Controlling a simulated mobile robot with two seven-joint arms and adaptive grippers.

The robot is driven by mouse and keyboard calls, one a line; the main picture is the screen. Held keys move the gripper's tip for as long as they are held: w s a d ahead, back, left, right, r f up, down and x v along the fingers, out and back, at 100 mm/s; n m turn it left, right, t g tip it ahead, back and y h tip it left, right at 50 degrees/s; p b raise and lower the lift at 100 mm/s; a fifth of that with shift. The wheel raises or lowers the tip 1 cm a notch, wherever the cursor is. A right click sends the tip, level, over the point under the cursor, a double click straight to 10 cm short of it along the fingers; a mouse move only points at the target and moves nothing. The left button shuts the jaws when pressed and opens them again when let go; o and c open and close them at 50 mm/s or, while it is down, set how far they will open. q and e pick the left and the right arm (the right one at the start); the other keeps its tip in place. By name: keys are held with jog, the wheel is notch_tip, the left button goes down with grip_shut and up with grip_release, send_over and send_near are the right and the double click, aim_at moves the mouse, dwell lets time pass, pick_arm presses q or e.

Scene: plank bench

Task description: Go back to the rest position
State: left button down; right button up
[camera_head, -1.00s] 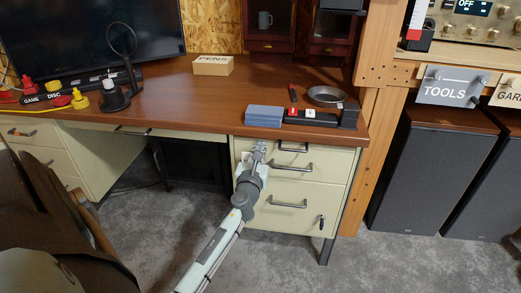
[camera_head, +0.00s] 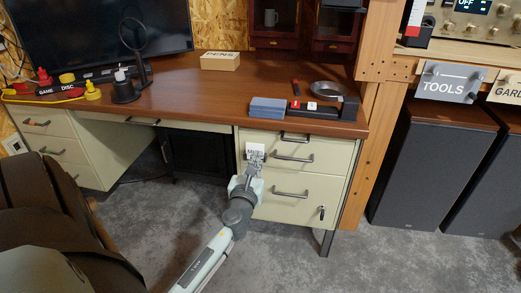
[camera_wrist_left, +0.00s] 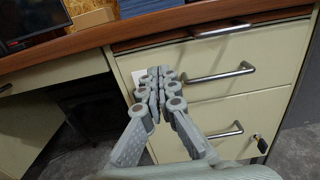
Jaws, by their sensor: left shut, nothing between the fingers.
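My left gripper (camera_head: 255,160) is in front of the cream drawer unit (camera_head: 310,211) on the right side of the desk, below the desk top's front edge. Its fingers are together with nothing between them. In the left wrist view the shut left gripper (camera_wrist_left: 158,82) points up toward the drawer fronts, left of the drawer handles (camera_wrist_left: 220,74). A white label (camera_wrist_left: 137,77) on the drawer unit shows partly behind the fingers. I cannot tell whether the fingertips touch the drawer front. My right gripper is not in view.
The wooden desk top (camera_head: 190,98) carries a pens box (camera_head: 220,60), a blue block (camera_head: 267,107), a dark tray (camera_head: 318,111) and a round dish (camera_head: 327,89). A brown chair (camera_head: 50,215) stands at the left. Grey carpet (camera_head: 300,265) is open in front of the drawers.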

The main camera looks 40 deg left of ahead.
pick_arm(q)
jog(key=v, duration=0.3)
jog(key=shift+s+d, duration=0.3)
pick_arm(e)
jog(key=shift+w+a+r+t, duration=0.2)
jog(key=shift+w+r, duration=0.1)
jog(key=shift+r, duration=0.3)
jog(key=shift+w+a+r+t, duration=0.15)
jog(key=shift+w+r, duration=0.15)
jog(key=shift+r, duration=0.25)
pick_arm(q)
jog(key=s+d+f+n+g+h, duration=0.15)
jog(key=s+f+n+g, duration=0.25)
jog(key=f+n, duration=0.45)
jog(key=s+d+f+n+g+h, duration=0.1)
jog(key=s+d+f+n+g, duration=0.25)
jog(key=f+n, duration=0.55)
jog(key=s+d+f+n+g+h, duration=0.4)
jog(key=s+d+f+n, duration=0.4)
jog(key=s+d+n, duration=0.2)
jog(key=shift+s+d+f+n+g+h, duration=0.15)
jog(key=shift+s+d+n+g+h, duration=0.2)
jog(key=shift+s+d+h, duration=0.45)
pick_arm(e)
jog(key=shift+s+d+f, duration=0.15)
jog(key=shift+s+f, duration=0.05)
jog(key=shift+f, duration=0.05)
pick_arm(q)
jog(key=shift+s, duration=0.15)
